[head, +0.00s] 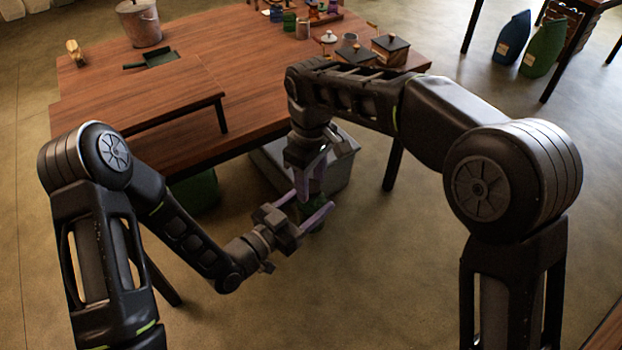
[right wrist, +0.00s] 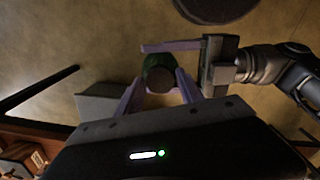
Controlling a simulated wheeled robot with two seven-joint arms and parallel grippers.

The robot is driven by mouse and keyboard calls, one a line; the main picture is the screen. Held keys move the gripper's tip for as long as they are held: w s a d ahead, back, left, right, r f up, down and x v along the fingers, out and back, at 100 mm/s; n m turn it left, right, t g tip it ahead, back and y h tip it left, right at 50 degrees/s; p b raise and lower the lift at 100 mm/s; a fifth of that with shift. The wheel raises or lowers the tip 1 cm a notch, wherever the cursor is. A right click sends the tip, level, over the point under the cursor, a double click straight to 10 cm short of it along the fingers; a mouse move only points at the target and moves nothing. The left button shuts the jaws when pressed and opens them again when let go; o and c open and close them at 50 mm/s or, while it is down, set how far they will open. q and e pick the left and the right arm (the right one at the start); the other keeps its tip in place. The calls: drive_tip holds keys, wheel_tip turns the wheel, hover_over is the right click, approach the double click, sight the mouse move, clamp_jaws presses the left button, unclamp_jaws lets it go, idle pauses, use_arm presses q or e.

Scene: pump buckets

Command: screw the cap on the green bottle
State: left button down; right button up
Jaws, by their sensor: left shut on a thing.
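The green bottle (head: 313,216) is upright in the air in front of the table, between the purple fingers of my left gripper (head: 309,211). My left gripper is shut on it from the side. My right gripper (head: 311,181) points down from above, one finger on each side of the bottle's top. In the right wrist view the green bottle (right wrist: 155,62) and a dark round top, seemingly the cap (right wrist: 163,79), lie between the right fingertips (right wrist: 161,80). I cannot tell whether those fingers touch it. The left gripper (right wrist: 190,68) reaches in from the right there.
A grey bin (head: 340,165) stands on the floor under the table edge, close behind the grippers. The floor in front is clear.

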clamp_jaws()
idle(0.3)
drive_tip(key=shift+o, duration=2.2)
unclamp_jaws()
drive_tip(key=shift+r, duration=0.15)
wheel_tip(320, 180, up, 7)
drive_tip(key=shift+r, duration=0.15)
